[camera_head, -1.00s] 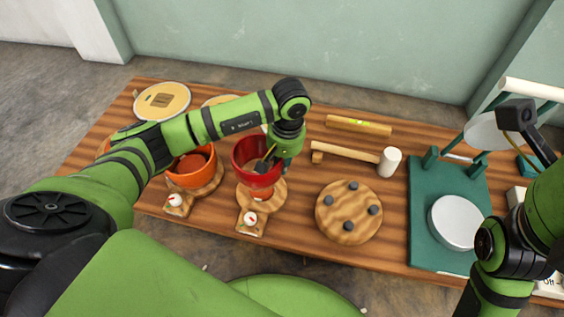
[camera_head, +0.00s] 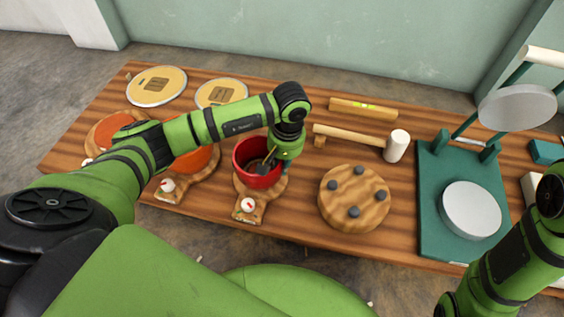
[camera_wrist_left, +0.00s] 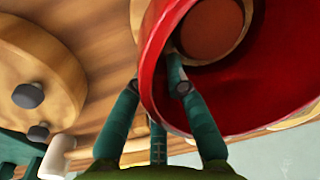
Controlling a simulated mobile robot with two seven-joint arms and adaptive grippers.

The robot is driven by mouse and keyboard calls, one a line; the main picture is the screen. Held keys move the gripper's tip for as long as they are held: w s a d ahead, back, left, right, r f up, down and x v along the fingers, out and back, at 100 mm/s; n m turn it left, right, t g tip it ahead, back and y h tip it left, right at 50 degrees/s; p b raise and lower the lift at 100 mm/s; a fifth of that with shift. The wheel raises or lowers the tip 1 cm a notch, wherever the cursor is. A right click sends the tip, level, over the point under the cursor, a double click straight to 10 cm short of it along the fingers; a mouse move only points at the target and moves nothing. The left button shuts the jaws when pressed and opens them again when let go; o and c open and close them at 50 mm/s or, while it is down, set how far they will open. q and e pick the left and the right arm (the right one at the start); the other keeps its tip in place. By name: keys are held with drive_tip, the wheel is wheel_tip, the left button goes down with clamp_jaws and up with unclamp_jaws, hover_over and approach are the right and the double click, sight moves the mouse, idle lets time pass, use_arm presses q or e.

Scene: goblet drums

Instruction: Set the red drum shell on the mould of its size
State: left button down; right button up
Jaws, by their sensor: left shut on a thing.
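The red drum shell (camera_head: 258,177) is an open round cylinder at the table's middle. My left gripper (camera_head: 276,160) is shut on its right wall, with a finger inside the rim. The shell stands over a wooden mould board (camera_head: 245,206) with a white dial, and it hides the mould's round part. I cannot tell whether the shell rests on it. In the left wrist view, the red shell (camera_wrist_left: 160,75) fills the upper right, with a brown-orange disc inside it. Two more orange moulds stand to the left, one (camera_head: 195,160) partly behind my arm, one (camera_head: 108,130) farther left. My right gripper is out of view.
A round wooden board with dark pegs (camera_head: 352,200) lies right of the shell. A mallet (camera_head: 396,146) and a level (camera_head: 362,108) lie behind it. A green press (camera_head: 440,225) stands at the right. Two round pale discs (camera_head: 157,86) (camera_head: 221,93) lie at the back left.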

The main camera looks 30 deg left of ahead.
use_arm(q)
drive_tip(key=shift+f+b, duration=0.25)
drive_tip(key=shift+b, duration=0.05)
idle(0.5)
drive_tip(key=c, duration=1.2)
unclamp_jaws()
drive_tip(key=r, duration=0.8)
drive_tip(key=d+r, duration=0.1)
drive_tip(key=r, duration=0.3)
drive_tip(key=shift+w, duration=0.2)
